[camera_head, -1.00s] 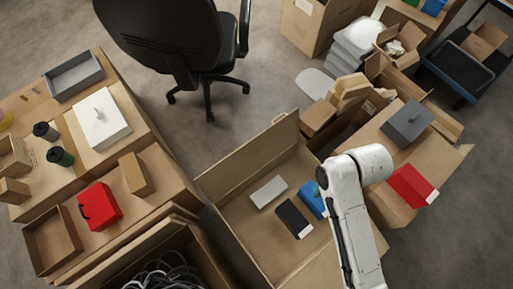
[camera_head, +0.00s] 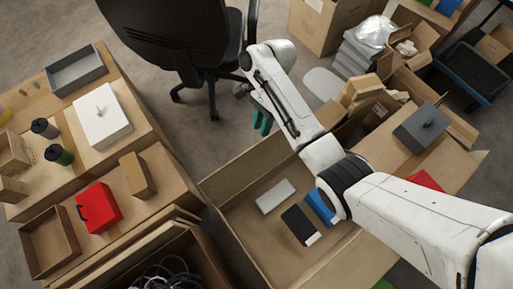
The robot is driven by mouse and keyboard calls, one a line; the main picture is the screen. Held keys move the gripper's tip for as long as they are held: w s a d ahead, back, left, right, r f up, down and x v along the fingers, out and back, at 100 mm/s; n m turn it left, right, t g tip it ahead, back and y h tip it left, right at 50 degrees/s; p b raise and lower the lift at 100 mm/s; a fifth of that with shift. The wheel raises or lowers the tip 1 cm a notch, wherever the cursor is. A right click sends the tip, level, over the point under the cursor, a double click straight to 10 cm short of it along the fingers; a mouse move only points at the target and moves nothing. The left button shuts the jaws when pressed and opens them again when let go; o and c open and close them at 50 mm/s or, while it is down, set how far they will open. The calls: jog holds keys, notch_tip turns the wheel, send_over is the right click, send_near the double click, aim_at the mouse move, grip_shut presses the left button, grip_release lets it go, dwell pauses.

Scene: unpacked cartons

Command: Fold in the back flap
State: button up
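The open carton (camera_head: 238,222) stands in the lower middle. Its back flap (camera_head: 240,163) stands up along the far edge, tilted outward. My gripper (camera_head: 262,122), with green fingers, hangs just beyond the back flap, near its right part, on the chair side. I cannot tell whether it touches the flap, and nothing shows between its fingers. The finger gap is too small to judge. My arm crosses over the carton's right side and hides the right end of the flap.
Inside the carton lie a white box (camera_head: 275,196), a black box (camera_head: 300,225) and a partly hidden blue one (camera_head: 319,207). An office chair (camera_head: 185,45) stands behind. Loaded cartons (camera_head: 165,195) flank the left, more cartons (camera_head: 395,155) the right. Some floor (camera_head: 185,130) is free behind the flap.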

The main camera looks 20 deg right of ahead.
aim_at(257, 149)
jog(key=b+x, duration=0.3)
jog(key=x, duration=0.6)
jog(key=shift+s+f, duration=0.15)
jog(key=shift+f, duration=0.15)
jog(key=shift+c, duration=0.2)
grip_shut()
dwell(0.9)
